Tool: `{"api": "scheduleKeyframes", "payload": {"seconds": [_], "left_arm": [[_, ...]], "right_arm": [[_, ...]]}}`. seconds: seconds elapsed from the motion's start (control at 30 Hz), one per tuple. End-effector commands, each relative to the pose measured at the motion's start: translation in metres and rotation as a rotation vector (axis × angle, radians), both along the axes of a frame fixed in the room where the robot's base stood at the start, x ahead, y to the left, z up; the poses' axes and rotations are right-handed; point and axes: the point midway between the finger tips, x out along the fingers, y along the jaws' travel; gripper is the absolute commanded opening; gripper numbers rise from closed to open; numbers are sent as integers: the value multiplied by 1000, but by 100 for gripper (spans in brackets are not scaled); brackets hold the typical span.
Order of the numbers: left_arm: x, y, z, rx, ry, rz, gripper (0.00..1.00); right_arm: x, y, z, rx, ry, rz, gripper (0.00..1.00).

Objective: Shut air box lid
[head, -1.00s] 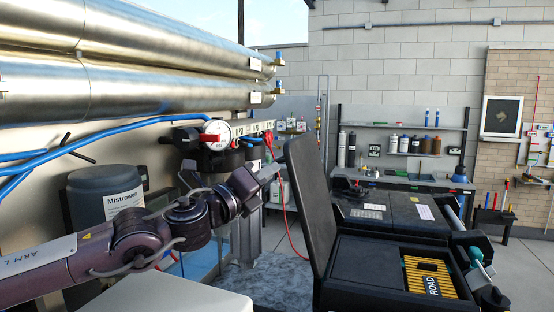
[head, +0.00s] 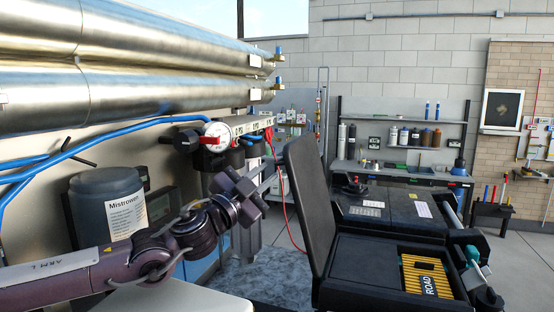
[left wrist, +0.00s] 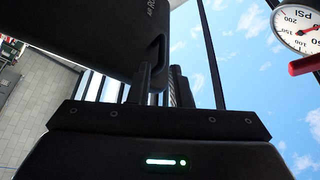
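The air box lid (head: 308,195) is a black panel standing raised, nearly upright and tilted slightly back, at the left side of the black air box (head: 345,290). The box is open and a yellow striped item marked ROAD (head: 427,277) shows inside. My left gripper (head: 268,175) is at the left of the lid, near its upper half; contact cannot be made out. In the left wrist view the lid (left wrist: 100,30), with lettering and a slot, fills the upper left beyond the fingers (left wrist: 160,88). The finger gap is unclear. My right gripper is not in view.
A pressure gauge (head: 216,136) with blue hoses and a red hose is left of the lid. Large steel tubes (head: 150,75) run above my arm. A drum (head: 108,205) stands at the left. A bench with shelves (head: 405,150) is behind.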

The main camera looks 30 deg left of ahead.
Motion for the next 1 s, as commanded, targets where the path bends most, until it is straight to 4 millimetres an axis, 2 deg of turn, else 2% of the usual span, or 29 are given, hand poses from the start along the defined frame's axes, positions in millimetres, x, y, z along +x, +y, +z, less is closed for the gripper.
{"api": "scheduleKeyframes", "payload": {"seconds": [0.03, 0.1, 0.4, 0.8, 0.83, 0.97, 1.0], "left_arm": [[7, -1, 7, -7, 0, -3, 18], [16, -1, 10, -6, -2, -2, 18], [45, -3, 17, -1, -1, 1, 18], [52, -4, 15, 2, 0, 1, 18], [52, -4, 15, 2, 0, 1, 16], [52, -4, 15, 2, 0, 1, 0], [52, -4, 15, 2, 0, 1, 0]], "right_arm": [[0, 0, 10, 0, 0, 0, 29], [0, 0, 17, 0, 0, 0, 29], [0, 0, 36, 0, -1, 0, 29], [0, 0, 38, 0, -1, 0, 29], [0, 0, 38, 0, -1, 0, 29], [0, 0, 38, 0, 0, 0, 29], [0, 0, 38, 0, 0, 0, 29]]}}
